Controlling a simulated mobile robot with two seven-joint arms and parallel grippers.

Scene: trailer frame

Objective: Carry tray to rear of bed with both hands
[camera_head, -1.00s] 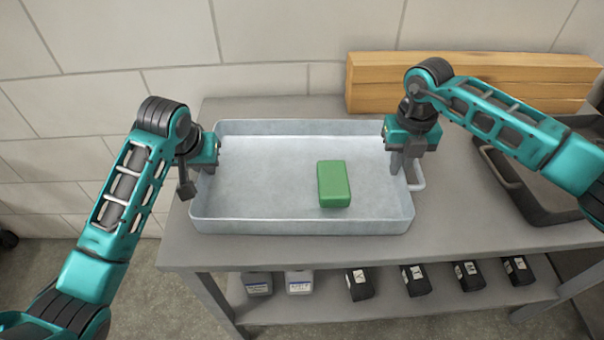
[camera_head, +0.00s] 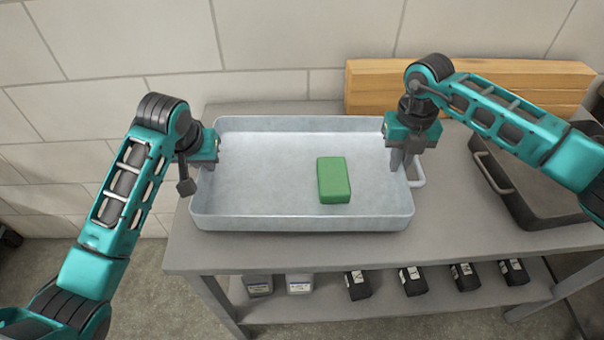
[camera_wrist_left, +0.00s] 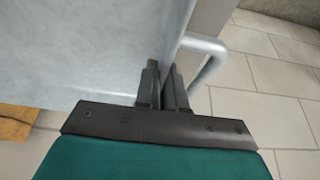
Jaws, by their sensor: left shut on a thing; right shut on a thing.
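The tray (camera_head: 300,220) is a shallow pale metal pan with a looped handle at its right end, over the grey table. A green block (camera_head: 334,180) lies inside it, right of centre. My left gripper (camera_head: 207,165) is shut on the tray's left end. In the left wrist view its fingers (camera_wrist_left: 163,85) pinch the tray's edge beside a looped handle (camera_wrist_left: 208,62). My right gripper (camera_head: 402,165) points down and is shut on the tray's right end, its fingertips partly hidden. I cannot tell how large any gap under the tray is.
The table (camera_head: 450,240) has a lower shelf with several black boxes (camera_head: 412,280) and two grey containers (camera_head: 298,284). A wooden beam (camera_head: 375,85) lies behind on the right. A dark pan (camera_head: 530,200) stands to the right. A block wall is behind.

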